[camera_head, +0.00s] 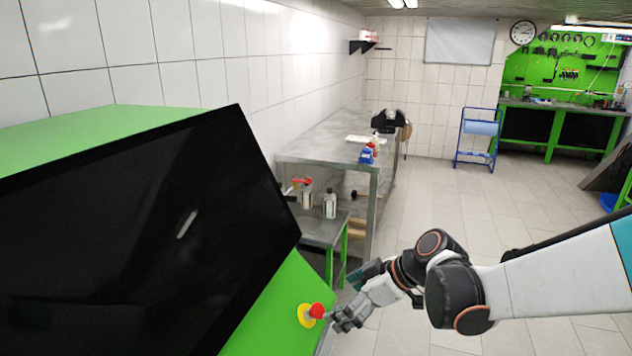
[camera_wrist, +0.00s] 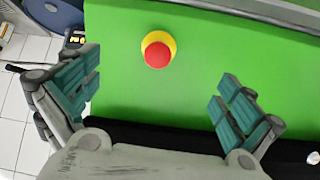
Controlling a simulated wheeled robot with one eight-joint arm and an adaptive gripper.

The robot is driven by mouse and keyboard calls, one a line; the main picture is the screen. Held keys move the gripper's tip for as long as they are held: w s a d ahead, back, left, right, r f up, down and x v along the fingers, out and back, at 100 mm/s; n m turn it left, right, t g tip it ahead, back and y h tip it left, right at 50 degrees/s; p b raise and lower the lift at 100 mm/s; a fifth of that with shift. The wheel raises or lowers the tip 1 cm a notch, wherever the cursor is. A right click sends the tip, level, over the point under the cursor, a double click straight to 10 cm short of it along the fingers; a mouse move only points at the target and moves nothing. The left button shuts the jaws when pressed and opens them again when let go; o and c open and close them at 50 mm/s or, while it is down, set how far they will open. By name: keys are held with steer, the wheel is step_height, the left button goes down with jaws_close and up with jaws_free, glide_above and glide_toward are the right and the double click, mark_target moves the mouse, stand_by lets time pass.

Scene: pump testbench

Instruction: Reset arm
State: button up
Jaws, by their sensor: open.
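My gripper (camera_head: 350,296) is at the end of my white and black arm, which reaches in from the right in the head view. It is close to the red emergency button (camera_head: 317,311) with its yellow base, on the green panel (camera_head: 268,305) of the testbench. In the wrist view my gripper (camera_wrist: 160,98) is open, its two teal-padded fingers wide apart with nothing between them. The red button (camera_wrist: 157,54) lies ahead of the fingers, between their directions, on the green surface (camera_wrist: 200,50). I cannot tell the exact gap between gripper and button.
A large black screen (camera_head: 150,230) fills the left of the head view. A grey metal table (camera_head: 325,150) and a lower bench (camera_head: 322,230) with bottles stand behind. A blue rack (camera_head: 478,140) stands at the back. The tiled floor (camera_head: 440,200) in the middle is clear.

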steer(key=s+d+r+m+t+h, duration=0.2)
steer(key=s+d+m, duration=0.4)
steer(key=s, duration=0.3)
steer(key=s+d+r+m+t+h, duration=0.1)
steer(key=s+d+r+m+h, duration=0.4)
steer(key=s, duration=0.5)
steer(key=d+m+h, duration=0.1)
steer(key=d, duration=0.1)
steer(key=shift+d+r+m+t, duration=0.2)
steer(key=shift+d+m+t, duration=0.1)
steer(key=shift+m+t, duration=0.1)
steer(key=shift+c, duration=0.6)
